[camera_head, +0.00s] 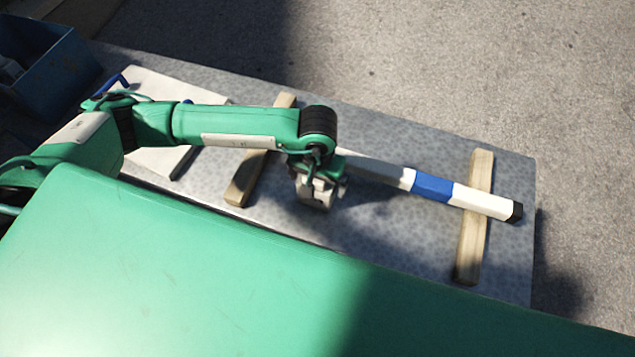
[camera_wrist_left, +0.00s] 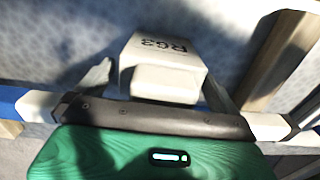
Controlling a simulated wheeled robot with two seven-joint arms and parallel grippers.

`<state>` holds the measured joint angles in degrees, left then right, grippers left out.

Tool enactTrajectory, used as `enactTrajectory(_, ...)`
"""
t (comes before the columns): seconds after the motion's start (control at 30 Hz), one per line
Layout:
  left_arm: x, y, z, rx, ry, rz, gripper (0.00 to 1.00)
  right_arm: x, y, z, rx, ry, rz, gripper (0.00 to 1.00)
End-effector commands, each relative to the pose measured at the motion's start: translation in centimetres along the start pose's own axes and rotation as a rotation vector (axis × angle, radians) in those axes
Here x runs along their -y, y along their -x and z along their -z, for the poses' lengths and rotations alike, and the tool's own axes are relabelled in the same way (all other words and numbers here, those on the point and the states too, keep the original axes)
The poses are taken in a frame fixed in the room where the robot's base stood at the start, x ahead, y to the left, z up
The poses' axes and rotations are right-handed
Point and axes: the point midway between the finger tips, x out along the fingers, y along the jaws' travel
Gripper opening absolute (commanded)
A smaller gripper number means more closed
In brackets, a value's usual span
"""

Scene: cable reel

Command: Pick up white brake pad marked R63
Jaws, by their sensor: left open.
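The white brake pad (camera_wrist_left: 160,52) marked R63 lies at the upper middle of the left wrist view, a pale block with a raised part facing the camera. My left gripper (camera_wrist_left: 158,80) is open, with one finger on each side of the pad; I cannot tell whether they touch it. In the head view my left gripper (camera_head: 317,196) points down over the grey speckled table (camera_head: 385,245), and the pad cannot be made out clearly from the gripper there. My right gripper is not in view.
A white bar (camera_head: 484,201) with a blue band and black end lies across two wooden blocks (camera_head: 471,245) (camera_head: 243,184), close beside my left gripper. A pale board (camera_head: 150,90) is at the table's left. A blue crate (camera_head: 62,72) stands at far left.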

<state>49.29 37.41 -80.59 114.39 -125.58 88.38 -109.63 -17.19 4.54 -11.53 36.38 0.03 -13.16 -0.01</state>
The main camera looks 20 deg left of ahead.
Motion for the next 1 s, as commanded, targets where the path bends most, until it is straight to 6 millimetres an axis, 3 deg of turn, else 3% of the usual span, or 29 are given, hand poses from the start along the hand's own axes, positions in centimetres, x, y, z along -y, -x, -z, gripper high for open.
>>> enactTrajectory(0.3,-0.01,-0.86,0.00,-0.001,-0.001,0.000,1.00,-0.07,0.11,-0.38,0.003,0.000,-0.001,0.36)
enactTrajectory(0.7,-0.03,-0.70,0.07,-0.003,-0.001,-0.001,0.26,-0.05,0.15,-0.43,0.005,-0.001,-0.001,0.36)
enactTrajectory(1.0,-0.04,-0.48,0.11,-0.004,-0.001,-0.002,0.26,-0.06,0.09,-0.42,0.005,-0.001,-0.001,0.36)
